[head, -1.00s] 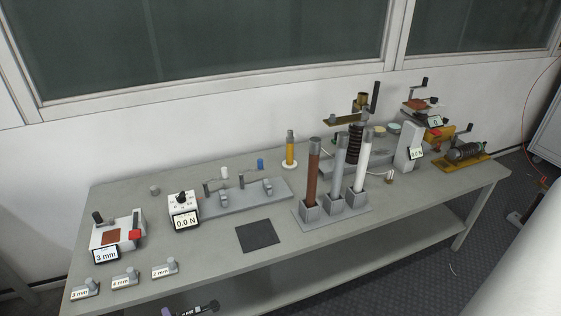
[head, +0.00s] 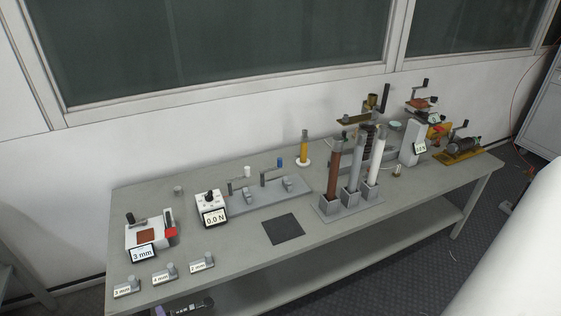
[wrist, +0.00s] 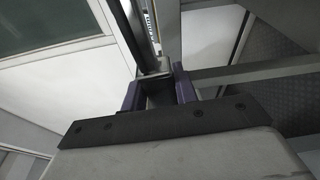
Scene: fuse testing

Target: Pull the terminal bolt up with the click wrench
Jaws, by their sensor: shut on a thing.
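My gripper (wrist: 157,90) shows in the wrist view with purple fingers shut on a dark, long-handled tool, which I take to be the click wrench (wrist: 148,62). The wrench runs up and out of the top of that view. In the head view, part of the dark wrench (head: 194,306) shows at the bottom edge, below the table's front edge, with purple beside it. A brass clamp with a dark upright handle (head: 374,102) stands on a dark ribbed insulator (head: 367,137) at the back right. I cannot single out the terminal bolt there; fuse tubes partly hide the insulator.
Brown, grey and white tubes (head: 334,168) stand in a rack in front of the insulator.

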